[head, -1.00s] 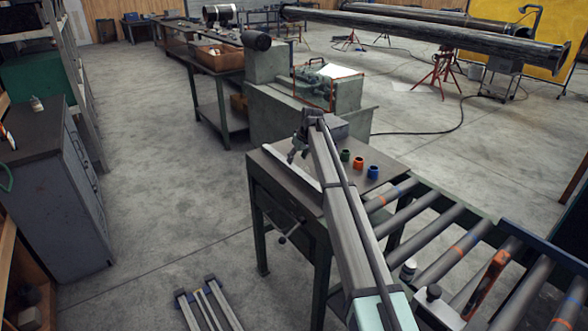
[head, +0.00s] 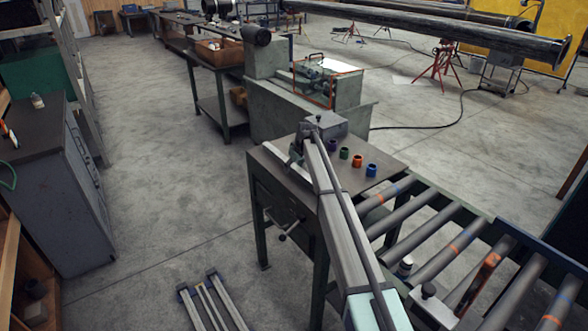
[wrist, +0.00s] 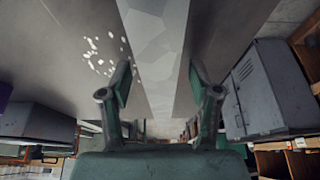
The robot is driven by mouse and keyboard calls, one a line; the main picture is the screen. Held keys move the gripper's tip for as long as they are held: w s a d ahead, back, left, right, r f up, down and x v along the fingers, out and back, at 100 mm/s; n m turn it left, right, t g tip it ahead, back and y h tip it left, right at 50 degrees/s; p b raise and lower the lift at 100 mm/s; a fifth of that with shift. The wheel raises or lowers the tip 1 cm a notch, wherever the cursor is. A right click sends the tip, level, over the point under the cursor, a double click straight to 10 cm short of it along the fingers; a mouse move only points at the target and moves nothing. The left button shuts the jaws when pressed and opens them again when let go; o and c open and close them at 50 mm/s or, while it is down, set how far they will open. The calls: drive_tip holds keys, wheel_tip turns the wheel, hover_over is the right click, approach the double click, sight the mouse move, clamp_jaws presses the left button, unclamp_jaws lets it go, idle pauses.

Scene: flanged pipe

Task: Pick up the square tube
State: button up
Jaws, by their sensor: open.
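The square tube (head: 279,161) is a long light-grey bar lying along the left edge of the dark workbench top in the head view. My gripper (head: 297,151) is over the bench at the tube, partly hidden by my own arm. In the wrist view the tube (wrist: 160,45) runs away between the two fingers of my gripper (wrist: 158,88). The fingers stand apart, one on each side of it in the picture. A gap shows beside the tube, so it is not gripped. Whether either finger touches it I cannot tell.
Several small coloured rings, among them a green one (head: 343,153), an orange one (head: 357,160) and a blue one (head: 371,170), stand right of my arm on the bench. A roller conveyor (head: 440,260) adjoins on the right. A green machine (head: 275,110) stands behind.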

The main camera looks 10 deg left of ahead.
clamp_jaws()
drive_tip(key=shift+r, duration=0.15)
